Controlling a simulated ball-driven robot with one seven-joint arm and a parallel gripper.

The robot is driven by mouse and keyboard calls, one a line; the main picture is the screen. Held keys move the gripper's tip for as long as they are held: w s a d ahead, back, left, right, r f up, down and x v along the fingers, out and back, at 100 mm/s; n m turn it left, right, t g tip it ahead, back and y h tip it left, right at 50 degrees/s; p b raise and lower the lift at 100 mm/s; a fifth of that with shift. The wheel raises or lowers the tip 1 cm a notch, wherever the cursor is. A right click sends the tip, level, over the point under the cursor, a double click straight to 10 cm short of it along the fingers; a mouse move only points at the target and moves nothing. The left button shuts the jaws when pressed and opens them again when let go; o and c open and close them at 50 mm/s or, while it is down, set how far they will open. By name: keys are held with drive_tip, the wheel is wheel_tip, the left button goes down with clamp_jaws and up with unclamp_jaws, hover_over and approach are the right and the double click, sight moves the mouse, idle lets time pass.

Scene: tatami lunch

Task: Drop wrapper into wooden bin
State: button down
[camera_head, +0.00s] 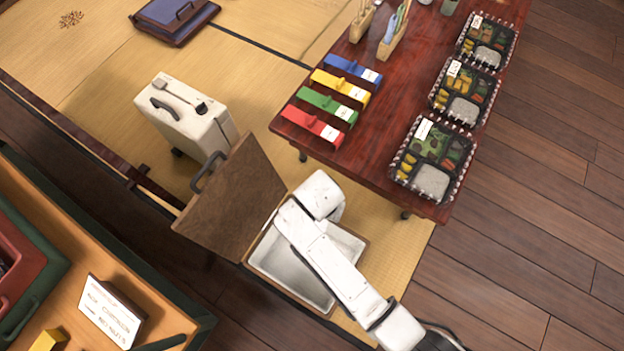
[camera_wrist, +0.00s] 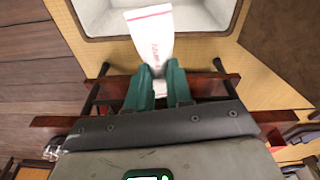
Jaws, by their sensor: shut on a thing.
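The wooden bin (camera_head: 290,286) has a pale inner liner and stands on the tatami beside the low table. Its brown lid (camera_head: 237,195) is swung open to the left. My arm reaches across the bin in the head view and hides part of its opening; my fingertips are hidden there. In the wrist view, my gripper (camera_wrist: 160,70) has green fingers shut on a white wrapper (camera_wrist: 150,32) with red print. The wrapper sticks out past the fingertips and overlaps the bin's near rim and pale inside, which also show there (camera_wrist: 205,16).
The dark red table (camera_head: 385,140) holds colored boxes (camera_head: 330,102) and several bento trays (camera_head: 433,160). A white case (camera_head: 190,115) stands behind the lid. A counter with a sign (camera_head: 112,312) is at lower left. Wooden floor at right is clear.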

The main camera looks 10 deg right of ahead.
drive_tip(key=s+a+f+m+b, duration=0.2)
drive_tip(key=s+a+f+b, duration=0.2)
drive_tip(key=f, duration=0.7)
drive_tip(key=s+b, duration=0.2)
drive_tip(key=s, duration=0.2)
drive_tip(key=shift+s, duration=0.3)
drive_tip(key=c, duration=0.9)
unclamp_jaws()
drive_tip(key=shift+c, duration=0.2)
drive_tip(key=shift+r, duration=0.1)
wheel_tip(320, 180, up, 11)
drive_tip(key=s+a+p, duration=0.1)
drive_tip(key=p, duration=0.4)
drive_tip(key=shift+f, duration=0.2)
